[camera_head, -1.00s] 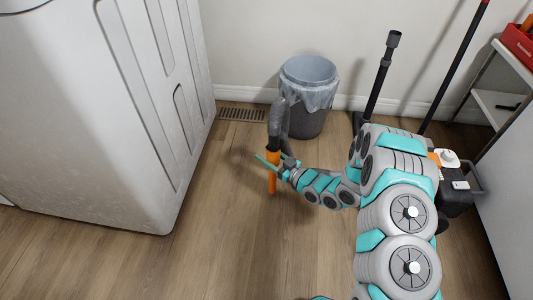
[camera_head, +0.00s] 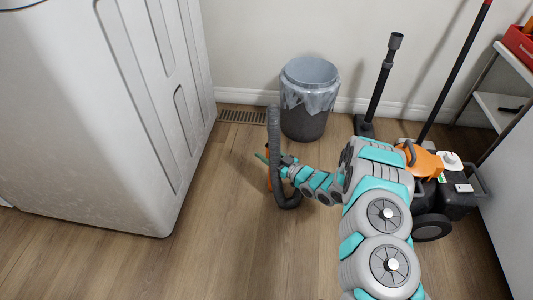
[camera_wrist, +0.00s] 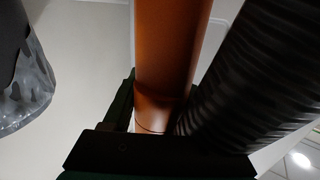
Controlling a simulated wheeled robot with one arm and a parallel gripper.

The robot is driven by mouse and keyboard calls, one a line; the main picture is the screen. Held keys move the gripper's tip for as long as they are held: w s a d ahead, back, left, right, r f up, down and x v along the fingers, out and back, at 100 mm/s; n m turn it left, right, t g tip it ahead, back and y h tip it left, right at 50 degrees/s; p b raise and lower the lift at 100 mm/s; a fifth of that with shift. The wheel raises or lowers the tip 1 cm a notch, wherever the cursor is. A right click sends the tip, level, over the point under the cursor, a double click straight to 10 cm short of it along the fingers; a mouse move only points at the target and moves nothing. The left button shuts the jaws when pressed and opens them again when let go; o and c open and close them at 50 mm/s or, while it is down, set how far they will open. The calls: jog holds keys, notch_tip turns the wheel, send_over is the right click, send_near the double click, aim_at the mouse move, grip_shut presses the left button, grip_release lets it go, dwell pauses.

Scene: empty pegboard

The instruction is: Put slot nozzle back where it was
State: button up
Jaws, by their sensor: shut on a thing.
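My gripper (camera_head: 267,164) is low over the floor, left of the vacuum, and shut on an orange tube. In the wrist view the orange tube (camera_wrist: 170,55) stands in the jaws of my gripper (camera_wrist: 155,125), beside a dark ribbed hose (camera_wrist: 255,75). In the head view the grey hose (camera_head: 274,130) hangs in front of the gripper and hides most of the tube; only small orange parts (camera_head: 268,182) show. I cannot tell whether the tube is the slot nozzle. The black and orange vacuum (camera_head: 440,195) stands at the right, partly behind my arm.
A grey bin (camera_head: 305,118) with a liner stands near the wall, behind the gripper. A white appliance (camera_head: 120,130) is at the left. A black tube (camera_head: 380,80) and a dark pole (camera_head: 455,70) stand upright at the back right. The wood floor (camera_head: 235,250) is clear in front.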

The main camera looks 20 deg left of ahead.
jog(key=shift+f, duration=0.1)
jog(key=o, duration=1.4)
jog(key=shift+c, duration=0.2)
jog(key=shift+d, duration=0.2)
jog(key=p+v, duration=0.1)
jog(key=v, duration=1)
jog(key=shift+s+d, duration=0.2)
jog(key=shift+d, duration=0.1)
jog(key=shift+w, duration=0.1)
